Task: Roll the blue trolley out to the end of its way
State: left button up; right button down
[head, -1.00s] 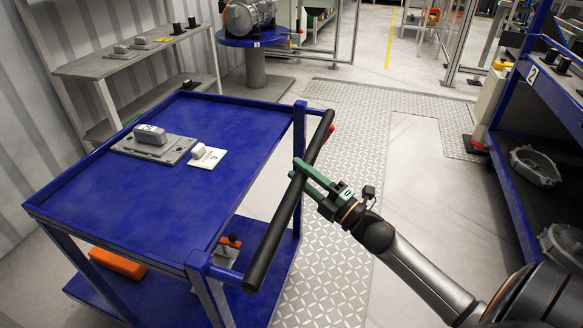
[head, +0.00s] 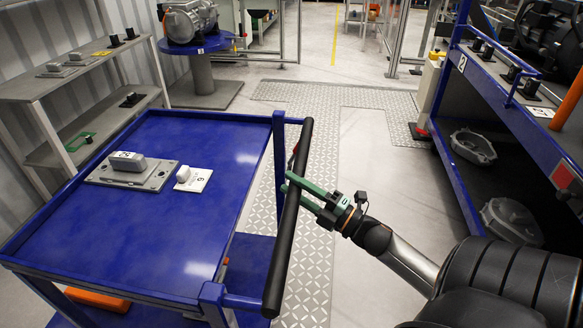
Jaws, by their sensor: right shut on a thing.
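The blue trolley (head: 190,235) stands at the left of the head view. Its black push bar (head: 286,235) runs along its right side, held out on blue posts. My right gripper (head: 292,190) has green fingers and is shut on the black bar, near its middle. A grey plate with a grey block (head: 130,170) and a white plate with a small white block (head: 192,178) lie on the trolley's top. An orange thing (head: 98,299) lies on its lower shelf. My left gripper is not in view.
A grey shelf unit (head: 75,85) stands close behind the trolley at the left wall. A round blue stand (head: 197,45) carries a metal unit. A blue rack (head: 475,120) with castings stands at the right. Open floor (head: 375,190) lies between trolley and rack.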

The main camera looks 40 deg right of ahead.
jog(key=shift+d+f, duration=0.1)
jog(key=c, duration=0.8)
grip_release()
jog(key=shift+s+d, duration=0.1)
jog(key=shift+s, duration=0.05)
jog(key=shift+c, duration=0.2)
jog(key=shift+o, duration=1.7)
jog(key=v, duration=1.2)
jog(key=shift+s, duration=0.25)
